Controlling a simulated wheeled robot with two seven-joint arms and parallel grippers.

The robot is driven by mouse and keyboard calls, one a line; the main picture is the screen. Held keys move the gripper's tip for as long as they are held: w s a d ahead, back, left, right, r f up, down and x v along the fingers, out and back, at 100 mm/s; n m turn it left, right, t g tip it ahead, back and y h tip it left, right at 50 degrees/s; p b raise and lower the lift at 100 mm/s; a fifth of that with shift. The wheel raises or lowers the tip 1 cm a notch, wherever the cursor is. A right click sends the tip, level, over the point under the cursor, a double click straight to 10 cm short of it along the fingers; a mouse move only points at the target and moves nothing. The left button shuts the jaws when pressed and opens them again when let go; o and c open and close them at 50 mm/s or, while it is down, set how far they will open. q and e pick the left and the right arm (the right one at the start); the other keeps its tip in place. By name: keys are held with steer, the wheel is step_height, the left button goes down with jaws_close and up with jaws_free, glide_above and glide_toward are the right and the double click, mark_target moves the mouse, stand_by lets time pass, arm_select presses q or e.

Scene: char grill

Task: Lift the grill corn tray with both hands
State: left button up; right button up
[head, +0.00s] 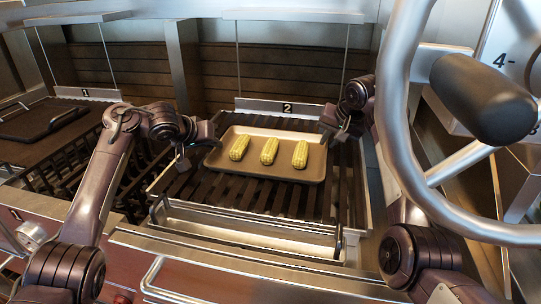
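A tan rectangular tray (268,174) holds three yellow corn cobs (269,151) side by side. It lies on the dark slatted grill (250,192) under the sign marked 2. My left gripper (193,155) is at the tray's left side, close to its edge. My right gripper (331,133) is at the tray's right side, by the upper right corner. The fingers of both grippers are small and dark here. I cannot tell whether either one touches or grips the rim.
A large metal wheel (397,118) with a black knob (483,99) stands in the right foreground. Another grill with a dark tray (42,120) is at the left, under sign 1. A wooden slatted wall (270,75) stands behind.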

arm_select(q)
steer(key=shift+x, duration=0.75)
arm_select(e)
steer(key=shift+w+a+f, duration=0.15)
steer(key=shift+w+f, duration=0.15)
steer(key=shift+f, duration=0.3)
arm_select(q)
steer(key=shift+c, duration=0.3)
arm_select(e)
steer(key=shift+c, duration=0.2)
arm_select(q)
jaws_close()
arm_select(e)
jaws_close()
arm_select(q)
steer(key=shift+r, duration=0.2)
arm_select(e)
steer(key=shift+r, duration=0.2)
